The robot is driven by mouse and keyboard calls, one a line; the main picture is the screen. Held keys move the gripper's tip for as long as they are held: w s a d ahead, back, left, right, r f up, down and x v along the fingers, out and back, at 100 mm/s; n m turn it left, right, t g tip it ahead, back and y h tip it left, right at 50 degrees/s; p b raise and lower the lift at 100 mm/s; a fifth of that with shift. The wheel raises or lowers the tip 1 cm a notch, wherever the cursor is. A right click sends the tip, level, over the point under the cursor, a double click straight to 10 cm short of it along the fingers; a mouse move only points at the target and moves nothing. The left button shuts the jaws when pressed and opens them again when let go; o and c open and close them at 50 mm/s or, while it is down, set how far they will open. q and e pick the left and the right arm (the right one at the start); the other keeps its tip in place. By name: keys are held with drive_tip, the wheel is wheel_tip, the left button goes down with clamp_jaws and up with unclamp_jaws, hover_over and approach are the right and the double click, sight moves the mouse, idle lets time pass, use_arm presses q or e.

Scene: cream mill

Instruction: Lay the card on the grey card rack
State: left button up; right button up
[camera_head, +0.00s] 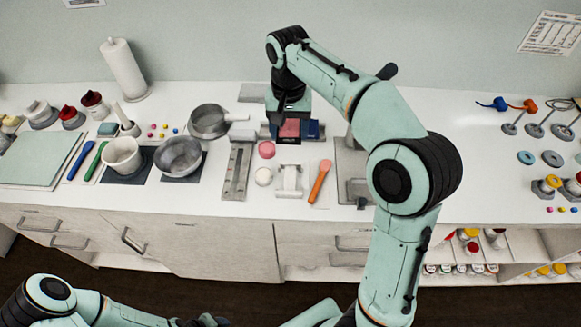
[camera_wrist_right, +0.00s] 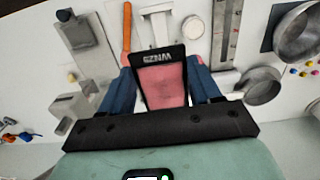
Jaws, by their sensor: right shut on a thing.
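The card (camera_wrist_right: 163,75) is black with white lettering and a large pink panel. My right gripper (camera_wrist_right: 162,92) is shut on it, with a blue finger at each side. In the head view the card (camera_head: 289,140) and my right gripper (camera_head: 290,128) are over the back middle of the white counter. I cannot tell the height of the card above the counter. I cannot tell for sure which grey item is the card rack; a grey plate with fittings (camera_head: 350,165) stands right of the card, partly hidden by my right arm. My left gripper is not shown clearly.
A long slotted grey strip (camera_head: 237,172), a pink disc (camera_head: 266,149), a white dispenser (camera_head: 289,181) and an orange spatula (camera_head: 320,182) lie in front of the gripper. Metal pans (camera_head: 179,156) stand to the left. Bare counter lies right of my arm (camera_head: 470,170).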

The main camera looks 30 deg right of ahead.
drive_tip(key=shift+r, duration=0.2)
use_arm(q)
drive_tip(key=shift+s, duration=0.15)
use_arm(e)
drive_tip(key=shift+s, duration=0.25)
drive_tip(key=b, duration=0.2)
hover_over(290, 183)
wheel_tip(290, 183, down, 15)
drive_tip(key=shift+f, duration=2.35)
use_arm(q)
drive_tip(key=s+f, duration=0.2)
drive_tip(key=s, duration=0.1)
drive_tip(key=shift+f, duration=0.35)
use_arm(e)
drive_tip(key=shift+w, duration=0.1)
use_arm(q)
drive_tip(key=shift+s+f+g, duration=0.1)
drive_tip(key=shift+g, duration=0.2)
use_arm(e)
drive_tip(key=shift+f, duration=0.1)
